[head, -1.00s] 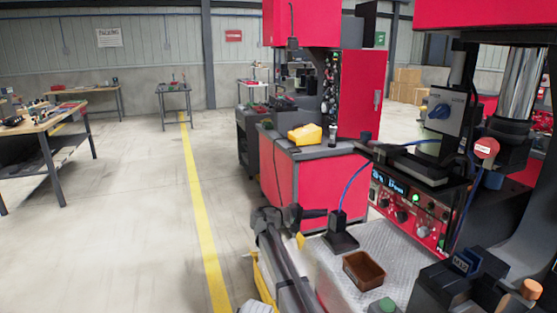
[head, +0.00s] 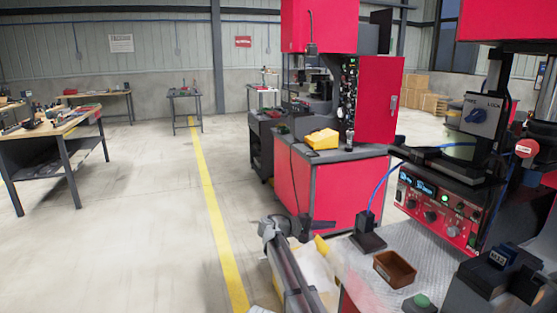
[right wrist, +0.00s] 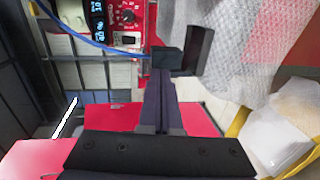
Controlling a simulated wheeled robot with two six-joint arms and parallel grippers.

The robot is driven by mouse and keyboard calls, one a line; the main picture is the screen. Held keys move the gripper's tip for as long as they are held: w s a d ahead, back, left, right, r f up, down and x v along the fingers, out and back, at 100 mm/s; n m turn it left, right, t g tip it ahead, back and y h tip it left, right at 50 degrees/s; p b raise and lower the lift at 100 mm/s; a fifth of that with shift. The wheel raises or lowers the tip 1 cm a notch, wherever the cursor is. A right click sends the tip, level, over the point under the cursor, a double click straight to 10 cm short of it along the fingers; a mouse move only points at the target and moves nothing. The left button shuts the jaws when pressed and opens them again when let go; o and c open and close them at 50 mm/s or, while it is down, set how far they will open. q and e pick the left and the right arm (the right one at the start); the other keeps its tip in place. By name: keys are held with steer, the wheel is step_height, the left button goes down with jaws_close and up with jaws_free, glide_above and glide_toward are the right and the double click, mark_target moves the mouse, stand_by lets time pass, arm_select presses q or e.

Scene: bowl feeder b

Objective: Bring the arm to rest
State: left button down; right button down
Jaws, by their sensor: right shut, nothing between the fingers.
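My right gripper (head: 326,223) is in the lower middle of the head view, on a grey arm link that rises from the bottom edge. Its dark fingers point right, toward a black stand (head: 367,238) with a blue cable on the metal-topped bench. In the right wrist view the fingers (right wrist: 162,75) are together, with nothing held between them. The black stand (right wrist: 168,60) appears just past their tips; I cannot tell the exact gap. My left gripper is not in view.
The bench top (head: 345,258) bears a brown bin (head: 394,269) and a red control panel (head: 437,208). A red cabinet (head: 335,190) with a yellow item (head: 322,139) stands behind. Open floor with a yellow line (head: 207,190) lies left.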

steer(key=s+d+f+m+g+y, duration=0.1)
steer(key=s+d+f+g+y, duration=0.15)
steer(key=s+f+y, duration=0.75)
steer(key=s+d+f+m+g, duration=0.1)
steer(key=s+d+f+m, duration=0.3)
steer(key=s, duration=1.1)
steer(key=s+a+f+n+y, duration=0.1)
steer(key=s+a+f+y, duration=0.15)
steer(key=s, duration=0.25)
steer(key=s+a+f+y, duration=0.1)
steer(key=s+a+y, duration=0.15)
steer(key=s, duration=0.35)
steer(key=s+a+n+g+h, duration=0.15)
steer(key=s+a+n, duration=0.35)
steer(key=a, duration=0.8)
step_height(320, 180, up, 12)
steer(key=s+m+p, duration=0.1)
steer(key=p, duration=1.1)
steer(key=shift+s+d, duration=0.15)
steer(key=shift+d, duration=0.05)
